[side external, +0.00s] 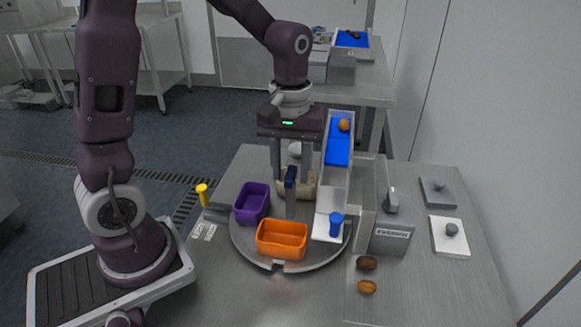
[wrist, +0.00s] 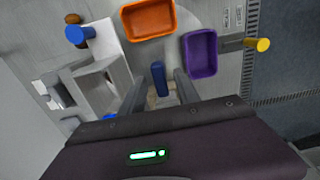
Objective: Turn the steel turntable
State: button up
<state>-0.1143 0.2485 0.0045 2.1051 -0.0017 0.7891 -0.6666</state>
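The round steel turntable (side external: 322,257) lies on the steel table. It carries an orange bin (side external: 282,239) at the front, a purple bin (side external: 252,203) at the left and a beige bin (side external: 312,186) at the back, partly hidden. A dark blue upright post (side external: 290,192) stands near its middle. My gripper (side external: 291,178) points down over the turntable with its fingers apart. In the wrist view the post (wrist: 159,79) shows between the two fingers, with gaps on both sides. I cannot tell whether the fingertips reach down to its level.
A chute with a blue belt (side external: 338,150) and a date (side external: 344,125) stands at the right rear, with a blue knob (side external: 336,224) at its lower end. Two dates (side external: 367,263) lie front right. A grey device (side external: 392,235) is beside them. A yellow knob (side external: 203,193) stands at the left.

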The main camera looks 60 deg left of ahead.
grip_shut()
dwell(1.4)
